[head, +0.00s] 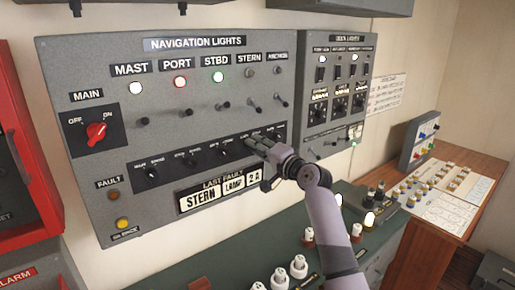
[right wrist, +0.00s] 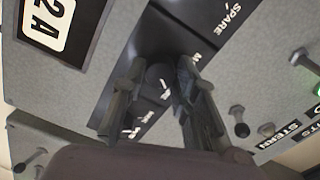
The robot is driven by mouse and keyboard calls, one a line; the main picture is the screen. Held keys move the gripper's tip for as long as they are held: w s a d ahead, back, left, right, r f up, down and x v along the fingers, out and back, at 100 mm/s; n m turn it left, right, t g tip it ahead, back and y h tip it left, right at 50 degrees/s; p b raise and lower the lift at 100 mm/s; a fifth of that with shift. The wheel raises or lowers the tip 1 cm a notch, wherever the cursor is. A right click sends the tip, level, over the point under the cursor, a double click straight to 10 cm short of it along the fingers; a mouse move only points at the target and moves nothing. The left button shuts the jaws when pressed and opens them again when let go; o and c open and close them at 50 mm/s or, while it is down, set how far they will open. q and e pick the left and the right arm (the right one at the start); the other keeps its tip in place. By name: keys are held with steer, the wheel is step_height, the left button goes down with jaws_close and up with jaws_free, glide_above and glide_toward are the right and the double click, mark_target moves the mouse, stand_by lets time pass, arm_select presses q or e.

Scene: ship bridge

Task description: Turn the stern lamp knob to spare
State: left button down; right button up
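The navigation lights panel (head: 215,55) is on the wall, with columns MAST, PORT, STBD, STERN and a partly readable last one. A strip of small selector knobs runs along its lower part. My right gripper (head: 262,158) reaches up to this strip below the STERN column and covers the knob there. In the right wrist view, my right gripper (right wrist: 159,72) is open, its two fingers either side of a dark round knob (right wrist: 158,76), with gaps visible. The knob's pointer direction cannot be made out. A SPARE label (right wrist: 229,14) shows nearby. My left gripper is out of view.
Toggle levers (head: 252,104) stick out above the knob strip. The red MAIN switch (head: 96,131) is at left. The LAST FAULT plate (head: 220,192) reads STERN LAMP 2A. A green console (head: 200,270) with several pale knobs lies below; the deck lights panel (head: 340,70) is right.

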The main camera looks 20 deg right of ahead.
steer(key=o, duration=0.4)
steer(key=shift+s, duration=0.1)
steer(key=v, duration=1.1)
steer(key=shift+s+d, duration=0.15)
steer(key=shift+s, duration=0.25)
